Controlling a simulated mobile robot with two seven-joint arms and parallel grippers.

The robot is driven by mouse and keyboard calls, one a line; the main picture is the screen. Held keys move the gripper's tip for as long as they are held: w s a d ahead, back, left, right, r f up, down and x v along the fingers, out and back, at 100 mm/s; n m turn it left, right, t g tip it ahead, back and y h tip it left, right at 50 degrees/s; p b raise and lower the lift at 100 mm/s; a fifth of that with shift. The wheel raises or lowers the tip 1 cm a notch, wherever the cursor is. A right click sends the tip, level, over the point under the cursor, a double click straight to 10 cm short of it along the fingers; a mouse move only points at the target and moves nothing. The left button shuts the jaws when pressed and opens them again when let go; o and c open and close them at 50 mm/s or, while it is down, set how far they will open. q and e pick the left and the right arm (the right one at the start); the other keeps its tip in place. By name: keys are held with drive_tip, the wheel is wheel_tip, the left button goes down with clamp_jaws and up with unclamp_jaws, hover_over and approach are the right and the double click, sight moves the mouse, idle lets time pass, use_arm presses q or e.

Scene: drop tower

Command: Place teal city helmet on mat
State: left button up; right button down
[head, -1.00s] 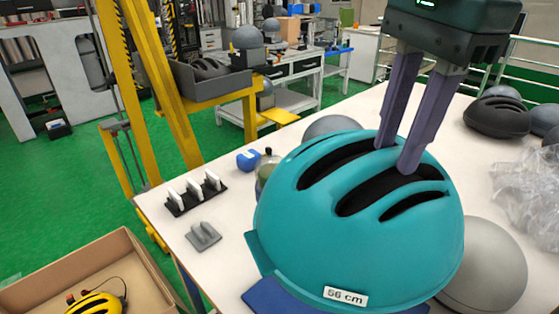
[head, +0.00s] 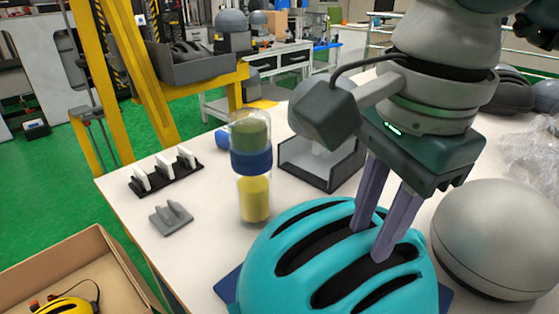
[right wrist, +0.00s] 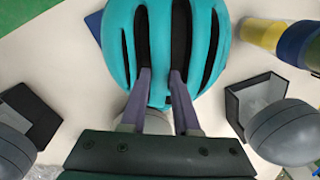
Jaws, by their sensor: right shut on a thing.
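The teal helmet (head: 290,245) sits low in the head view, dome up, its lower edge cut off by the frame. My right gripper (head: 370,243) comes from above with its fingers in the vent slots, shut on a rib of the shell. The right wrist view also shows the helmet (right wrist: 158,40) between the fingers (right wrist: 160,78). The dark blue mat (head: 228,287) shows at both sides beneath the helmet; whether the helmet touches it is hidden. My left gripper is not in view.
A grey dome (head: 500,240) stands close right of the helmet. A clear cylinder with yellow and blue parts (head: 252,165) and an open dark box (head: 320,170) stand behind. A rack (head: 165,172) and grey clip (head: 171,217) lie left. A cardboard box (head: 90,265) holds a yellow helmet.

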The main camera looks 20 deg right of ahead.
drive_tip(key=shift+w+f, duration=0.1)
drive_tip(key=shift+f, duration=0.3)
drive_tip(key=c, duration=0.6)
unclamp_jaws()
drive_tip(key=shift+c, duration=0.2)
wheel_tip(320, 180, up, 12)
drive_tip(key=s+p, duration=0.1)
drive_tip(key=shift+s, duration=0.2)
